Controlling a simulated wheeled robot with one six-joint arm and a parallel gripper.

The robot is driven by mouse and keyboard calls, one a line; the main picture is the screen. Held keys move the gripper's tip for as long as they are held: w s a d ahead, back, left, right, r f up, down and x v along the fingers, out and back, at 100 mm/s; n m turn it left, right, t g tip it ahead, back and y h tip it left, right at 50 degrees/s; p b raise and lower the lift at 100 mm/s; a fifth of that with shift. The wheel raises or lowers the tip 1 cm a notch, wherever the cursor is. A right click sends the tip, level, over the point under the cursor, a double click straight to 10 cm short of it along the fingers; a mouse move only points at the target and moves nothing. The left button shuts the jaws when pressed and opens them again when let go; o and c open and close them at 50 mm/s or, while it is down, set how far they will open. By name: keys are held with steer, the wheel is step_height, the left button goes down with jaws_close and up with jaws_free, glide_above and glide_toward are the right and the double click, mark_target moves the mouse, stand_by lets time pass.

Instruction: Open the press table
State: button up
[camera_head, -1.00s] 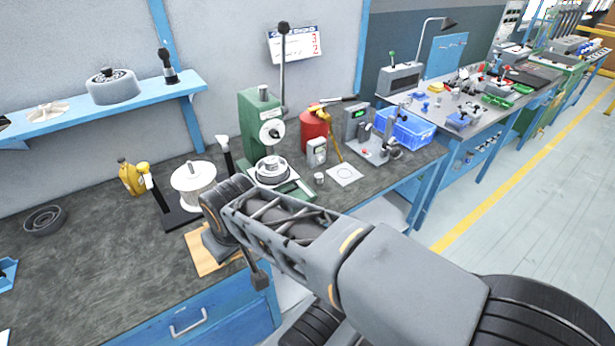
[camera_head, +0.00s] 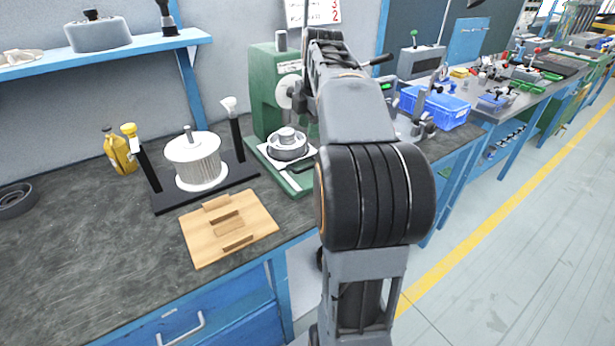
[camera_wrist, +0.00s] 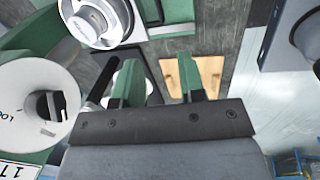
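The green press (camera_head: 262,95) stands on the bench with its front partly behind my arm. Its table has a white plate (camera_head: 262,153) with a round metal part (camera_head: 288,146) on it. In the wrist view a white round dial (camera_wrist: 25,105) with a black knob and partly readable lettering is at the left. The round metal part (camera_wrist: 97,18) is at the top left of that view. My gripper (camera_wrist: 158,82) shows two green-padded fingers, apart, with nothing seen between them. In the head view my arm hides the gripper and the press lever.
A wooden board (camera_head: 230,228) and a black stand (camera_head: 205,188) with a white ribbed cylinder (camera_head: 195,160) lie left of the press. A blue bin (camera_head: 440,107) is to its right. The bench's left front is mostly clear.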

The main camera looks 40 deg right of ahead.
mark_target(308, 169)
steer(key=shift+n, duration=0.4)
steer(key=w+f+b, duration=0.1)
steer(key=f, duration=0.3)
steer(key=w+f+b, duration=0.1)
steer(key=f+b, duration=0.1)
steer(key=f, duration=0.3)
steer(key=d+f+b, duration=0.1)
steer(key=f, duration=0.3)
steer(key=shift+w+d+f, duration=0.1)
steer(key=shift+w+f, duration=0.3)
jaws_close()
